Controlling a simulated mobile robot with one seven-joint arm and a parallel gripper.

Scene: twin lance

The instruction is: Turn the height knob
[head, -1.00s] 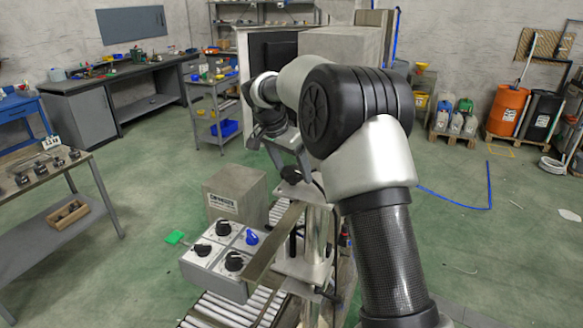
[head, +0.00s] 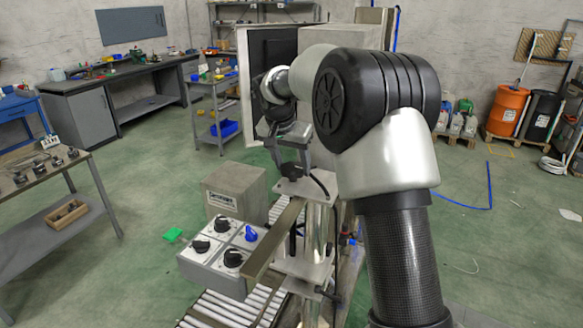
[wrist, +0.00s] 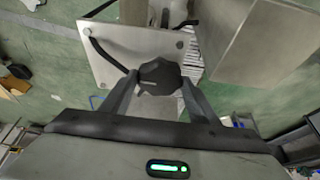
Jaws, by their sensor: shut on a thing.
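A dark, lobed knob (wrist: 158,77), apparently the height knob, sits between the two fingers of my gripper (wrist: 158,86) in the wrist view. The fingers are shut on its sides. Beyond it is a light metal plate (wrist: 115,50) with bolts in its corners. In the head view my gripper (head: 291,166) points down just above the plate (head: 302,188) on top of the metal post. The knob cannot be made out clearly there.
A grey control box (head: 215,268) with black knobs and one blue knob (head: 251,233) stands left of the post. A grey block (head: 233,190) sits behind it, over a roller conveyor (head: 225,312). A black cable runs beside the plate. A workbench (head: 45,175) stands at the left.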

